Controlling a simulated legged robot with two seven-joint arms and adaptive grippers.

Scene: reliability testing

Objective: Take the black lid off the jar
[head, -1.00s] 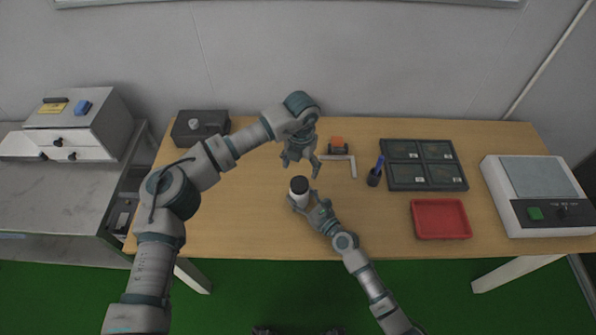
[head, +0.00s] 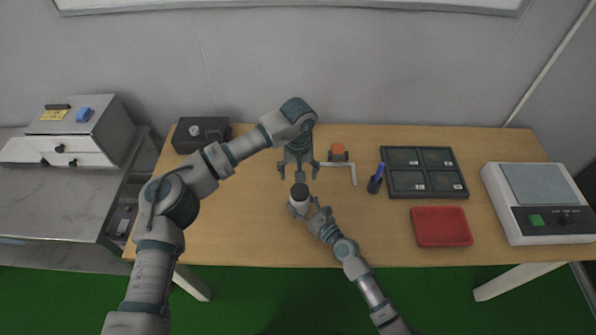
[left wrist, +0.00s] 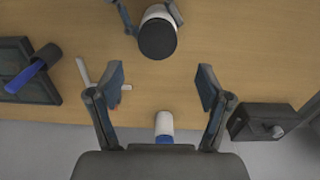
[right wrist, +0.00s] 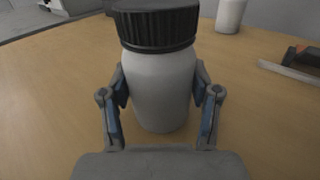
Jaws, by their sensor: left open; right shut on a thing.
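The jar (head: 298,208) is white, upright near the table's middle, with a ribbed black lid (head: 299,190) on top. In the right wrist view the jar body (right wrist: 160,90) stands between the fingers, with the lid (right wrist: 157,27) above them. My right gripper (head: 306,211) is shut on the jar body from the front right. My left gripper (head: 299,174) is open and empty, just behind the lid and apart from it. In the left wrist view the lid (left wrist: 158,39) lies beyond the open fingertips of the left gripper (left wrist: 161,85).
A white cylinder with a blue end (left wrist: 164,125) stands behind the jar. A pen holder (head: 375,184), dark compartment tray (head: 424,189), red tray (head: 441,242) and scale (head: 540,235) are to the right. A dark box (head: 215,130) is back left. Bare table lies left of the jar.

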